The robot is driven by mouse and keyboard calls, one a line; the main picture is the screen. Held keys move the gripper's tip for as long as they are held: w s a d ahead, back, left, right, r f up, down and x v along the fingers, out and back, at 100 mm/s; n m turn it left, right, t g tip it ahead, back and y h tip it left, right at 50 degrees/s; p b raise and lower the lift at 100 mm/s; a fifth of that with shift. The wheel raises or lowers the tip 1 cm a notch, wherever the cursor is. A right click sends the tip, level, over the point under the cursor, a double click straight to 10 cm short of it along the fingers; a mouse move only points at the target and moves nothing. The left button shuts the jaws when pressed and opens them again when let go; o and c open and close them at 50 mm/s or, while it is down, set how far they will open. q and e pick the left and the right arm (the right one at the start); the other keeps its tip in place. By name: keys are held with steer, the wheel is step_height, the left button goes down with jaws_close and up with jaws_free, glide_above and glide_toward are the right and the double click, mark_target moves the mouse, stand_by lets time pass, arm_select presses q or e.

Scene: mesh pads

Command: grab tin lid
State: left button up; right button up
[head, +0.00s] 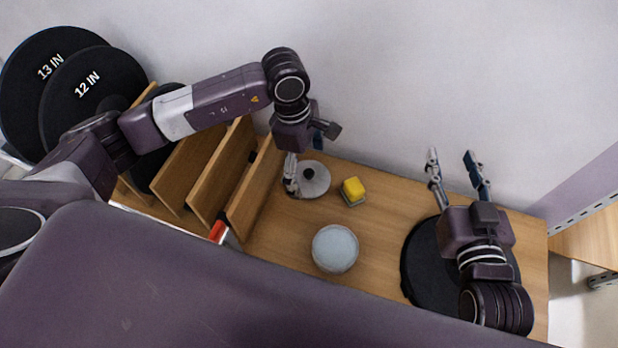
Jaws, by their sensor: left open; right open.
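The tin lid (315,182) is a flat grey disc with a small black knob, lying on the wooden tabletop. My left gripper (303,166) is open and points down over the lid's left and far side. Its pale finger overlaps the lid's left edge in the view; I cannot tell whether it touches. A round tin (335,248) with a pale blue-grey top stands nearer to me. My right gripper (457,160) is open and empty, fingers pointing away towards the wall, beyond a black round pad.
A yellow sponge-like block (353,190) sits just right of the lid. A wooden rack (208,178) with upright dividers stands at left, holding large black discs (88,118). The black round pad (425,262) lies under my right arm. Bare tabletop (385,225) shows in the middle.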

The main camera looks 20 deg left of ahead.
arm_select(q)
steer(key=shift+d+f, duration=0.15)
steer(key=shift+f, duration=0.85)
arm_select(e)
steer(key=r, duration=0.1)
steer(key=r+t, duration=0.1)
steer(key=r, duration=0.1)
steer(key=shift+w+a+t, duration=0.3)
arm_select(q)
steer(key=shift+c, duration=0.2)
steer(key=c, duration=1.2)
steer(key=shift+r, duration=0.15)
